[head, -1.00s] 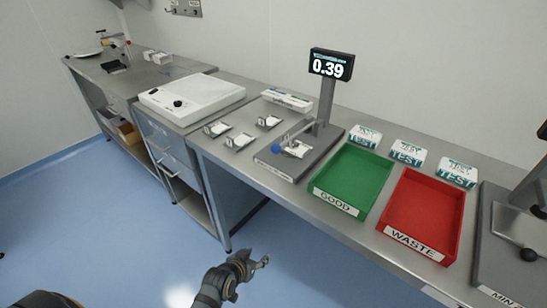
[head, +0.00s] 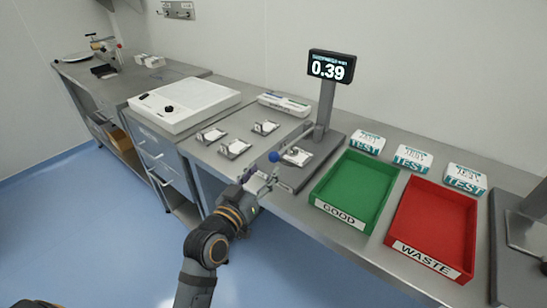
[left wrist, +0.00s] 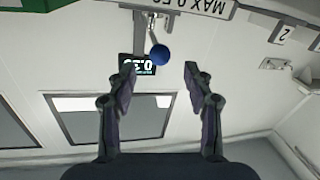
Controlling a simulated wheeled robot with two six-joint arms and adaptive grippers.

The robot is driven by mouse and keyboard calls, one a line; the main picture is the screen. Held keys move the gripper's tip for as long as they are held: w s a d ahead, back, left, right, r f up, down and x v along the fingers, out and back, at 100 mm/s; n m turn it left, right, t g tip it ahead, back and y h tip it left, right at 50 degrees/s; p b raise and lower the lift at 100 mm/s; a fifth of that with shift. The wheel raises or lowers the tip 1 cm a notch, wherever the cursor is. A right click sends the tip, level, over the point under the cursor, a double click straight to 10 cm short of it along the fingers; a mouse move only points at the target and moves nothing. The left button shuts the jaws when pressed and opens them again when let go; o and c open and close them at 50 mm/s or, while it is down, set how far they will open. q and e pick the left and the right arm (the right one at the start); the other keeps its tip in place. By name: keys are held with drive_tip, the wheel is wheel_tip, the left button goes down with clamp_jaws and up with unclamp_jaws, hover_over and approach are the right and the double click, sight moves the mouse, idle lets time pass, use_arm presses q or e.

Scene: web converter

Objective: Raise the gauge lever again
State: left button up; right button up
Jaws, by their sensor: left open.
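The gauge has a grey base (head: 320,160), a post and a dark display (head: 331,67) reading 0.39. Its lever (head: 297,138) slopes down from the post toward the front left and ends in a blue ball knob (head: 274,156). A white piece (head: 297,156) sits on the gauge base under the lever. My left gripper (head: 264,181) is open and empty, just in front of and below the knob. In the left wrist view, upside down, the knob (left wrist: 160,55) lies just beyond and between the open fingertips (left wrist: 159,72), apparently not touched. My right gripper is out of view.
A green GOOD tray (head: 338,212) and a red WASTE tray (head: 426,262) stand right of the gauge. Several TEST packs (head: 412,157) sit behind them. Small holders (head: 234,147) and a white device (head: 184,103) lie to the left.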

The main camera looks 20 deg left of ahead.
sight(272, 161)
use_arm(q)
drive_tip(key=w, duration=0.4)
drive_tip(key=w+d, duration=0.1)
drive_tip(key=w, duration=0.2)
drive_tip(key=shift+p, duration=0.4)
clamp_jaws()
